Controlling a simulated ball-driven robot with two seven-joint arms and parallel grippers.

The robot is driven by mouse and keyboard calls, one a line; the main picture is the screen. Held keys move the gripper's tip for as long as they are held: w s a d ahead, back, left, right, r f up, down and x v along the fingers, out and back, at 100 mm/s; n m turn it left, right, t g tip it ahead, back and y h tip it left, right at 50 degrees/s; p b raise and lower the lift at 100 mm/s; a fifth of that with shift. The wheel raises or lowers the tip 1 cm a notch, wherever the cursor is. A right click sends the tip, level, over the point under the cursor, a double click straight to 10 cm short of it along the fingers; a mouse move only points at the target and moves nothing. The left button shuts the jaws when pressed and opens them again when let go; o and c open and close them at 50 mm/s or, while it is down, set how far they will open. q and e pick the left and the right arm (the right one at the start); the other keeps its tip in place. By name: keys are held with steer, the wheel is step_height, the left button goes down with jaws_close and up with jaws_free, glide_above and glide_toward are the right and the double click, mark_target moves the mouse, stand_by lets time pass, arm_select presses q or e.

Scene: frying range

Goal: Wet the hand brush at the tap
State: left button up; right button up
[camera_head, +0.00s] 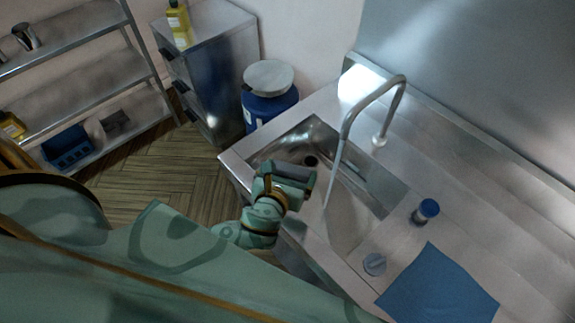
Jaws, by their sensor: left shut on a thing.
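The tap (384,103) is a tall bent metal spout behind the sink. A pale stream of water (334,176) runs from its mouth into the steel sink basin (362,206). My left gripper (292,183) is over the near left rim of the basin, left of the stream and apart from it. It is shut on a dark, blocky thing, which seems to be the hand brush (286,172). The gripper hides much of it, and its bristles cannot be made out. My right gripper is not in view.
A small blue-capped jar (426,211), a grey round knob or lid (374,264) and a blue cloth (438,289) are on the counter right of the sink. A blue bin (268,104), drawer cabinet (212,62) and shelf rack (75,93) stand at the left.

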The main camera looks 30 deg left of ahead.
arm_select(q)
steer(key=w+d+f+b, duration=0.1)
steer(key=w+b, duration=0.2)
steer(key=w, duration=0.3)
steer(key=w+d+f+b, duration=0.1)
steer(key=w+d+b, duration=0.1)
steer(key=w, duration=0.5)
steer(key=shift+d+f+b, duration=0.3)
steer(key=shift+f+b, duration=0.05)
steer(key=shift+b, duration=0.2)
steer(key=s+a+p, duration=0.2)
steer(key=s+p, duration=0.2)
steer(key=s, duration=0.3)
steer(key=shift+s, duration=0.35)
steer(key=shift+a, duration=0.1)
stand_by(1.0)
